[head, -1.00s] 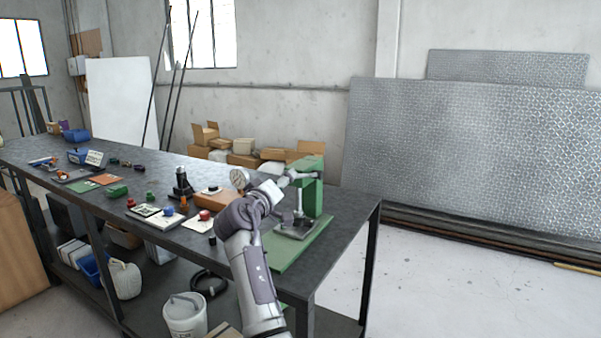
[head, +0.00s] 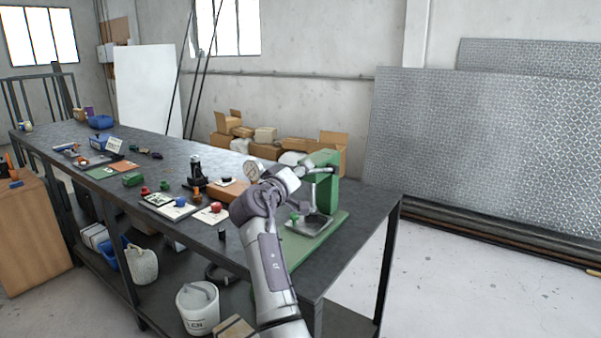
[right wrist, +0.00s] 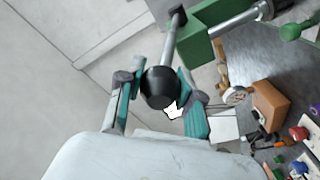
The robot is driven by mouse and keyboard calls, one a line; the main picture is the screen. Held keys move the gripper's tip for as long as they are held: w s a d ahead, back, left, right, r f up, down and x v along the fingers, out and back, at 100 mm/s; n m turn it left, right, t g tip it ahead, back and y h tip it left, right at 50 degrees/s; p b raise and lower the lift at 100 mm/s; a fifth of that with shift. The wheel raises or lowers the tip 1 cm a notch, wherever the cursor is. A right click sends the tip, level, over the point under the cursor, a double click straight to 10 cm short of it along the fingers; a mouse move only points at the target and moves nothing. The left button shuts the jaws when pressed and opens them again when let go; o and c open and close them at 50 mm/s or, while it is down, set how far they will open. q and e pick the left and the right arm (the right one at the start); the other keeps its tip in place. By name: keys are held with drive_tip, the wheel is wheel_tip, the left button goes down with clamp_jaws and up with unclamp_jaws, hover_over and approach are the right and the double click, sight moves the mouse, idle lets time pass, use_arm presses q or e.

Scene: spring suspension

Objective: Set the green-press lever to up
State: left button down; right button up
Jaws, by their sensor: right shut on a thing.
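The green press (head: 325,178) stands at the near right end of the dark bench on a green base plate (head: 325,240). It also shows at the top of the right wrist view (right wrist: 200,40). Its lever is a metal rod (right wrist: 170,42) ending in a black ball knob (right wrist: 160,88). My right gripper (head: 298,172) is at the upper left of the press. In the right wrist view its two teal-padded fingers (right wrist: 158,100) are on either side of the knob, shut on it. In the head view the gripper hides the knob, so the lever's angle is hard to tell. My left gripper is not in view.
On the bench (head: 165,165), left of my arm, are a brown block (head: 228,190), a red knob (head: 215,207) on a white card and a dark upright tool (head: 195,170). Cardboard boxes (head: 333,146) stand behind. Floor right of the bench is clear.

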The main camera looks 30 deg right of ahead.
clamp_jaws()
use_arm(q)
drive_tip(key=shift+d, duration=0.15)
